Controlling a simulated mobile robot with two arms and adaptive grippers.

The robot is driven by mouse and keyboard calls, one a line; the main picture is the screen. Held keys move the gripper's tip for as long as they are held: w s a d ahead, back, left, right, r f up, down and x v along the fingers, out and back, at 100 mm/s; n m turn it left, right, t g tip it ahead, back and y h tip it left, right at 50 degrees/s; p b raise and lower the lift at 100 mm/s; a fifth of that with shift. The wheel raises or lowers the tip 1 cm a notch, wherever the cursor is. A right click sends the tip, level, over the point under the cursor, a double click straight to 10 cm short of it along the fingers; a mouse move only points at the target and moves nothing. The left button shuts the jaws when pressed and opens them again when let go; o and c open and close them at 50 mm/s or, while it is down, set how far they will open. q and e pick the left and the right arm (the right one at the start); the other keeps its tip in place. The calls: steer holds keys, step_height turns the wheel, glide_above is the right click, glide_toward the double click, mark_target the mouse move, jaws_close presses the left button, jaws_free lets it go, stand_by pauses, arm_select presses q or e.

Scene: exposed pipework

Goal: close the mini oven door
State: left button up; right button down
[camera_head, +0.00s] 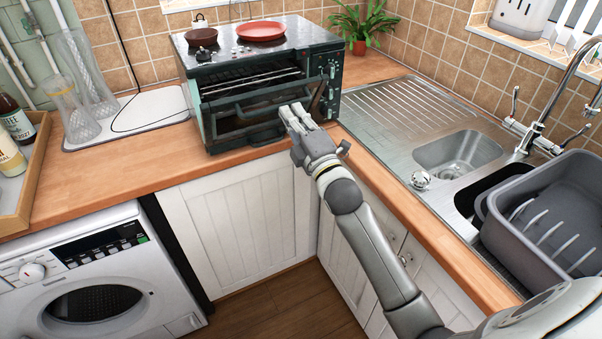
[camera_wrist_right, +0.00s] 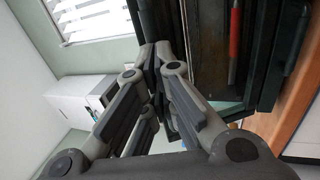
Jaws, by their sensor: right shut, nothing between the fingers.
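The mini oven (camera_head: 328,88) is a dark box on the wooden counter, with knobs on its right front. Its door (camera_head: 235,121) is partly open and tilted outward, so the wire rack shows above it. My right gripper (camera_head: 290,110) is shut and empty at the right part of the door; I cannot tell whether it touches. The right wrist view shows its closed fingers (camera_wrist_right: 155,55) beside dark oven surfaces. The fingers hide part of the door. My left gripper is not in view.
A red plate (camera_head: 261,30) and a small brown dish (camera_head: 202,36) sit on the oven. A plant (camera_head: 360,25) stands behind it. The sink (camera_head: 460,152) and a grey dish rack (camera_head: 550,215) lie to the right.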

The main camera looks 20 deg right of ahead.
mark_target(282, 87)
steer(key=w+r+g+p, duration=0.1)
steer(key=r+p, duration=0.1)
steer(key=p, duration=0.2)
steer(key=w+r+g+p, duration=0.1)
steer(key=w+r+p, duration=0.1)
steer(key=p, duration=0.2)
steer(key=shift+w+g, duration=0.1)
steer(key=shift+g, duration=0.2)
steer(key=shift+w+p, duration=0.35)
steer(key=shift+p, duration=0.15)
steer(key=shift+w, duration=0.3)
steer(key=shift+w+a+r, duration=0.1)
steer(key=shift+w+r, duration=0.2)
steer(key=shift+w, duration=0.45)
steer(key=shift+w+r, duration=0.3)
steer(key=shift+w, duration=0.45)
steer(key=shift+w+r, duration=0.15)
steer(key=shift+r, duration=0.2)
